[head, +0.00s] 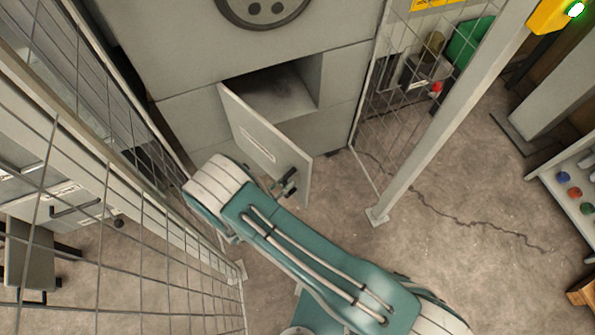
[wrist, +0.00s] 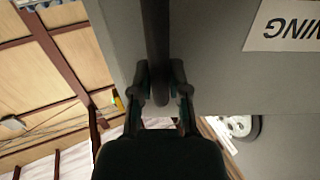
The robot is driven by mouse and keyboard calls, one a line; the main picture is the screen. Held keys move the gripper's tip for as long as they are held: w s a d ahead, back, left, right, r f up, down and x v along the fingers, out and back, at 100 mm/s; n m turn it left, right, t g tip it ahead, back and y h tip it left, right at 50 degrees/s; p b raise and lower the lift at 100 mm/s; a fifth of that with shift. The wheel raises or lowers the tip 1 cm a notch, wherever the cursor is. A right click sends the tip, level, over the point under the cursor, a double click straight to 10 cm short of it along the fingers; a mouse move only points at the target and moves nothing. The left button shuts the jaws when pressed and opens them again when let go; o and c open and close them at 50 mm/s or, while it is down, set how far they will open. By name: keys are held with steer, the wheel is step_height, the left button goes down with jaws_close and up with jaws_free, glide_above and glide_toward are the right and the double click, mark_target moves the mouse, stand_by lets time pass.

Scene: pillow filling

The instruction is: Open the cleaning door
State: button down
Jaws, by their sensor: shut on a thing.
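The cleaning door (head: 262,142) is a grey panel on the front of the big grey machine. It stands partly open, swung outward from its left edge, with a dark opening (head: 275,92) behind it. My gripper (head: 288,185) is at the door's lower right part in the head view. In the wrist view my gripper (wrist: 162,88) is shut on a dark bar-like handle (wrist: 155,40). The grey door face (wrist: 215,60) lies behind the handle, with part of a white label (wrist: 285,25) on it.
Wire mesh fencing (head: 110,200) runs along the left, close to my arm. A fence post (head: 445,115) stands at the right. Cracked floor to the right of the door is clear.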

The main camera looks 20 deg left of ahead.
steer(key=shift+s+a+r, duration=0.1)
steer(key=shift+s+a, duration=0.95)
steer(key=shift+s, duration=0.2)
steer(key=c, duration=0.6)
jaws_free()
step_height(320, 180, up, 10)
